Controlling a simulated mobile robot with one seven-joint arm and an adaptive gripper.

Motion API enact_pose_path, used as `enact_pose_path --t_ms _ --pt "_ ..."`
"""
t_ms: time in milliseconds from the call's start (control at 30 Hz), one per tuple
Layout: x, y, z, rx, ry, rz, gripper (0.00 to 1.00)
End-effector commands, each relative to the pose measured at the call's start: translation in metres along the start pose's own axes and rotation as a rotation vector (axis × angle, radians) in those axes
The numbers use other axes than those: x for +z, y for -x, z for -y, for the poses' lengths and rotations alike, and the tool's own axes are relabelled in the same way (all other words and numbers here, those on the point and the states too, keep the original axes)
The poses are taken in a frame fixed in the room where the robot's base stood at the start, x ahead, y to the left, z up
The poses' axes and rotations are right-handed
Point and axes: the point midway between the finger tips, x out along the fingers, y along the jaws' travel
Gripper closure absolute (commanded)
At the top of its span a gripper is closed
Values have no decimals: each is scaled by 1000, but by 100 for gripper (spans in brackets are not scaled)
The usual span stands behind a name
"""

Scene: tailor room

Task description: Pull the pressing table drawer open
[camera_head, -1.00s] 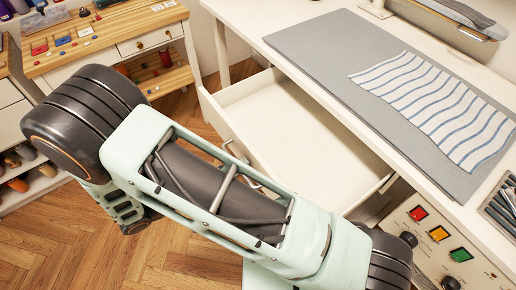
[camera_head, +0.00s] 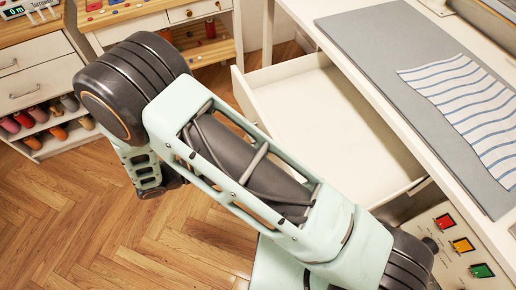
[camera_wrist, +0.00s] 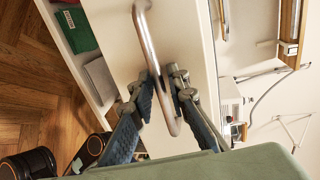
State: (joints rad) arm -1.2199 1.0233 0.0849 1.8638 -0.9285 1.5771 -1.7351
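The pressing table (camera_head: 305,20) stands at the right in the head view. Its white drawer (camera_head: 335,125) is pulled well out and looks empty. In the wrist view the white drawer front (camera_wrist: 185,40) carries a curved metal handle (camera_wrist: 146,35). My gripper (camera_wrist: 164,88) has one finger on each side of this handle, and the fingers look closed in on the bar. In the head view my arm covers part of the drawer front, and the gripper and handle are hidden.
A grey mat (camera_head: 375,50) with a striped cloth (camera_head: 465,100) lies on the tabletop. A panel of coloured switches (camera_head: 462,245) is right of the drawer. A wooden-topped workbench (camera_head: 130,15) and a cabinet with thread spools (camera_head: 40,115) stand at upper left. The wood floor (camera_head: 60,220) at lower left is clear.

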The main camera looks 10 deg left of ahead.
Motion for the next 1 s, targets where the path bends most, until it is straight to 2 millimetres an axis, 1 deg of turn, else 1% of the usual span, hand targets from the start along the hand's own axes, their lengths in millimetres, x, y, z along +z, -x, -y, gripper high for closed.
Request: enact_pose_path --t_ms 167,267,367,600,700,833,1000 --pt "0 3 0 0 0 0 85" --pt "0 13 -1 2 0 2 85" --pt "0 32 -1 3 -1 3 85" --pt "0 83 -1 2 -1 2 85" --pt "0 100 -1 2 -1 2 85" --pt "0 114 -1 1 0 0 85" --pt "0 120 0 0 1 -1 85"
